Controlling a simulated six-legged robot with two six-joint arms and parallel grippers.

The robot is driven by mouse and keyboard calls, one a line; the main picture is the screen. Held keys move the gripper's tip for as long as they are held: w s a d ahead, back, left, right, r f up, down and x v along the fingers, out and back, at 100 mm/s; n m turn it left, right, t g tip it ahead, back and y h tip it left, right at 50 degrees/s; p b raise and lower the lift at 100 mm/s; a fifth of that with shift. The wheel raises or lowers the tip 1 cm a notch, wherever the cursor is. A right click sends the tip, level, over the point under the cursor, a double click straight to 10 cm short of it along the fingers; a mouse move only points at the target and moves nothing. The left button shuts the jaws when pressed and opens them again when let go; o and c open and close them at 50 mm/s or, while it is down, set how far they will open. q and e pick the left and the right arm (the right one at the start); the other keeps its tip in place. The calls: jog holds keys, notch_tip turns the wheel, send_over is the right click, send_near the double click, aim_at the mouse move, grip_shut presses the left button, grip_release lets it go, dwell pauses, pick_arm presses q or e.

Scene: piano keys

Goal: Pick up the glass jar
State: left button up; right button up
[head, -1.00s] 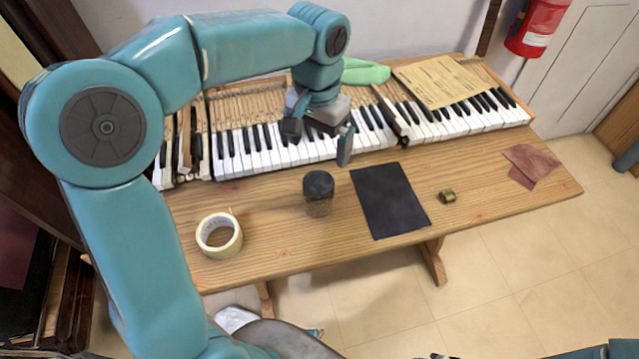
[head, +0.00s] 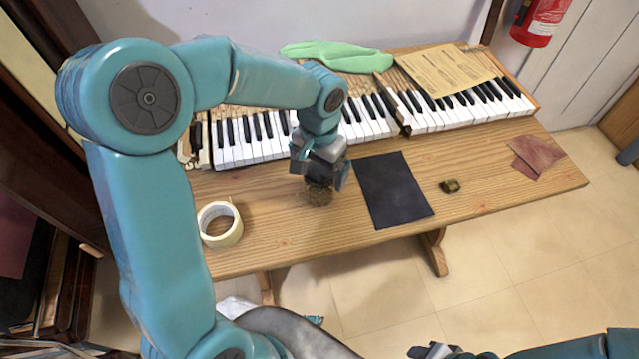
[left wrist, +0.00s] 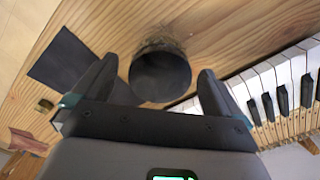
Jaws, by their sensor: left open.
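The glass jar (head: 319,195) stands upright on the wooden table, in front of the piano keys. Its dark lid (left wrist: 160,76) faces the camera in the left wrist view. My left gripper (head: 322,180) is open and right above the jar, hiding its top in the head view. In the left wrist view the two fingers (left wrist: 157,70) are on either side of the lid, with a gap at each side. My right gripper (head: 434,350) shows only in part at the bottom edge of the head view.
A tape roll (head: 220,225) lies left of the jar and a dark flat sheet (head: 393,190) lies right of it. A small brass piece (head: 450,186) and reddish sandpaper (head: 536,155) lie farther right.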

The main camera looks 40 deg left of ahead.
pick_arm(q)
jog(key=f, duration=0.3)
jog(key=shift+w+a, duration=0.1)
jog(key=shift+w, duration=0.1)
jog(key=shift+s+r, duration=0.1)
jog(key=c, duration=1.3)
jog(key=shift+c, duration=0.2)
